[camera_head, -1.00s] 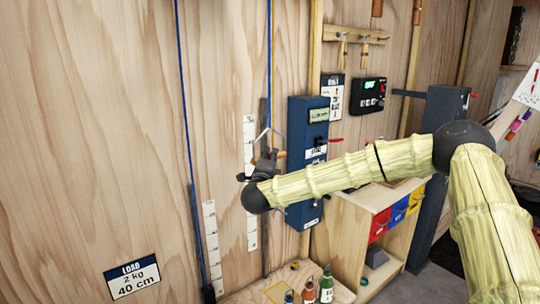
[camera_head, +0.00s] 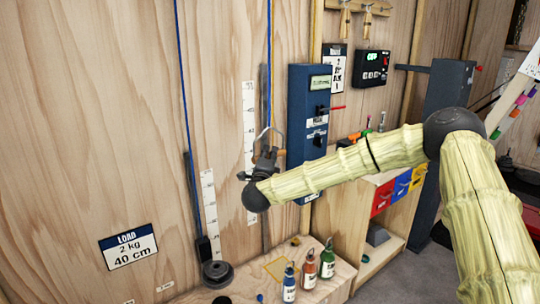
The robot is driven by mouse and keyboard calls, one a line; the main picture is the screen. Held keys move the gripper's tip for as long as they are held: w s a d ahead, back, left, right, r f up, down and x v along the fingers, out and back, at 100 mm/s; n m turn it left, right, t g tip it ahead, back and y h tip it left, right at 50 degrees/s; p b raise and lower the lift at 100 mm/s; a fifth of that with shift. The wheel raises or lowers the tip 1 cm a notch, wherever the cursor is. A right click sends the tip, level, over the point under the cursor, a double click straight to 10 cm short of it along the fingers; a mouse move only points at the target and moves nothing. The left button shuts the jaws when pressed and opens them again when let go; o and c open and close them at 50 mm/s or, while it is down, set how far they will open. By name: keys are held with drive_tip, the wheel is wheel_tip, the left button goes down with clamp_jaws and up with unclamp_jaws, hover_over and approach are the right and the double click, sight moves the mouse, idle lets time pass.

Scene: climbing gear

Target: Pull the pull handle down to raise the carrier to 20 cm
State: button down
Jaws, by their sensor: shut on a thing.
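My gripper (camera_head: 266,150) is at the blue rope on the right, beside the wall. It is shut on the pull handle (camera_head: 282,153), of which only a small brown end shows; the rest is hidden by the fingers. The carrier (camera_head: 203,248) hangs on the left blue rope, a dark block above a round grey weight (camera_head: 216,272). It is beside the lower part of the left white scale (camera_head: 210,215), whose figures are too small to read. A second white scale (camera_head: 249,110) stands behind the gripper.
A blue control box (camera_head: 308,90) is on the wall just right of the gripper. Several bottles (camera_head: 308,270) stand on a wooden ledge below my arm. A sign (camera_head: 129,247) on the left reads "LOAD 2 kg 40 cm".

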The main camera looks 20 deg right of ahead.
drive_tip(key=shift+f, duration=0.4)
drive_tip(key=c, duration=1.3)
unclamp_jaws()
drive_tip(key=shift+s, duration=0.1)
drive_tip(key=shift+o, duration=0.2)
drive_tip(key=shift+r, duration=0.15)
drive_tip(key=shift+r, duration=0.1)
drive_tip(key=v, duration=1.1)
drive_tip(key=shift+s+a, duration=0.15)
drive_tip(key=shift+s, duration=0.2)
